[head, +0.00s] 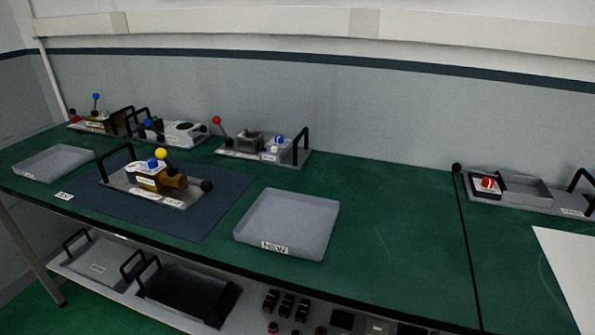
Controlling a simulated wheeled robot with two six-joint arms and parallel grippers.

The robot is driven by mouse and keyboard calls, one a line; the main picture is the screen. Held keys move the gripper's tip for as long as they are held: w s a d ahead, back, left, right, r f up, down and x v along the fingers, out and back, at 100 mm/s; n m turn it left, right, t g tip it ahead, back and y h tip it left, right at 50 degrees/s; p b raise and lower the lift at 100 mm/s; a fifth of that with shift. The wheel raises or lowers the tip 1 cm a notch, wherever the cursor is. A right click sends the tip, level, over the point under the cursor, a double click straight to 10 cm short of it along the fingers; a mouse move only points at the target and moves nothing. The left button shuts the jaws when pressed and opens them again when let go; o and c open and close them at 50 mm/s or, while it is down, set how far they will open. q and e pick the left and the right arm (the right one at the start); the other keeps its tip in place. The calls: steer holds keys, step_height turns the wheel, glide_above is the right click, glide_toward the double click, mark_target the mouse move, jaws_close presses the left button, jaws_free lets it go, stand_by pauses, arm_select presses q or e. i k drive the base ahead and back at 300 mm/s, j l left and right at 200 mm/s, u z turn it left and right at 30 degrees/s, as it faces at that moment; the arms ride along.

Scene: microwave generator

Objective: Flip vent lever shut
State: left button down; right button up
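Several metal-plate units with ball-ended levers stand on the green bench; labels are too small to read, so I cannot tell which lever is the vent lever. The nearest unit (146,193) has a brass-coloured body (172,181), a yellow ball (161,154), a blue knob (152,163) and a black ball (207,185) at its right end. Behind it, a unit has an upright lever with a red ball (217,120) and a blue knob (280,139). The far-left unit has an upright lever with a blue ball (96,97). Neither gripper is in view.
The nearest unit sits on a dark blue mat (190,222). A grey tray marked NEW (286,247) lies right of it, another tray (54,164) at left. A unit with a red button (488,183) stands far right. The bench's middle right is clear.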

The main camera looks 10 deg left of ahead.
mark_target(161, 154)
steer(key=i+j+u, duration=0.1)
steer(key=j, duration=0.25)
steer(key=j+u, duration=0.1)
steer(key=j, duration=0.25)
steer(key=i+j+u, duration=0.1)
steer(key=j, duration=0.25)
steer(key=i+j+u, duration=0.1)
steer(key=i+j, duration=0.1)
steer(key=j, duration=0.1)
